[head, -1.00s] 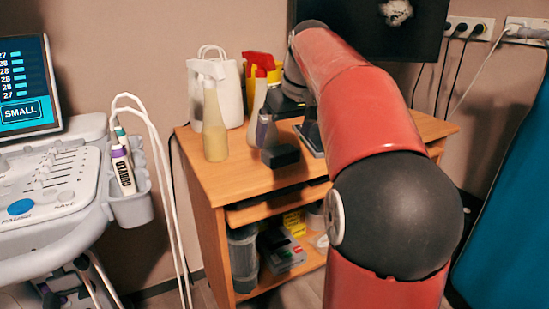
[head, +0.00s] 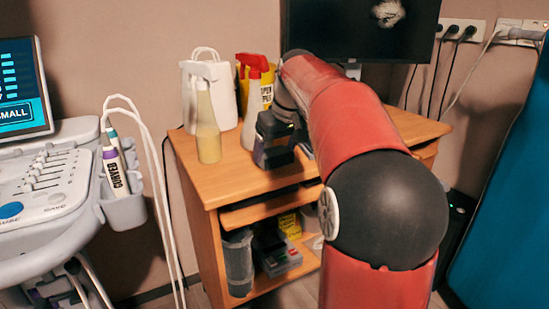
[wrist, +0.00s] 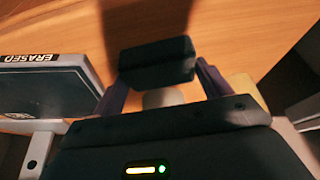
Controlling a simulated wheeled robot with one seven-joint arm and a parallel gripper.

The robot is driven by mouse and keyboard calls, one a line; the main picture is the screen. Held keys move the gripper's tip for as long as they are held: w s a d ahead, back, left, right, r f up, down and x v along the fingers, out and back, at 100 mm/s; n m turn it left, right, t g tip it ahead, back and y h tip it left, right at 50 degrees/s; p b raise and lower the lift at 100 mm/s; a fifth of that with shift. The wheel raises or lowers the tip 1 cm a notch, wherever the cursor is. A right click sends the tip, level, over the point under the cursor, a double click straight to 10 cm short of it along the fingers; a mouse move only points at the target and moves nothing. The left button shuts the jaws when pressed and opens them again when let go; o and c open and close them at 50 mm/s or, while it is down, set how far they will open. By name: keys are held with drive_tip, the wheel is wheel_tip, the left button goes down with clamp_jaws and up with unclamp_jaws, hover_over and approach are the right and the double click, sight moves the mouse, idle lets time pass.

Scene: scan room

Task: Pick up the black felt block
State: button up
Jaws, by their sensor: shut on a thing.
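The black felt block (wrist: 156,63) is between the two purple-sided fingers of my gripper (wrist: 160,80) in the wrist view. The gripper is shut on it. In the head view my gripper (head: 274,143) is over the front part of the wooden desk (head: 225,180), and the block (head: 280,157) shows as a dark shape at its fingers. A dark shadow lies on the wood beyond the block in the wrist view. I cannot tell whether the block touches the desk.
A flat grey item labelled "ERASED" (wrist: 45,88) lies left of my gripper. A yellowish spray bottle (head: 208,135), a white bag (head: 228,105) and a red-topped bottle (head: 252,70) stand on the desk's left. A monitor (head: 360,32) stands at the back.

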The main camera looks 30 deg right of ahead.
sight(275, 151)
drive_tip(key=shift+r, duration=0.1)
wheel_tip(275, 151, up, 20)
drive_tip(key=p, duration=0.5)
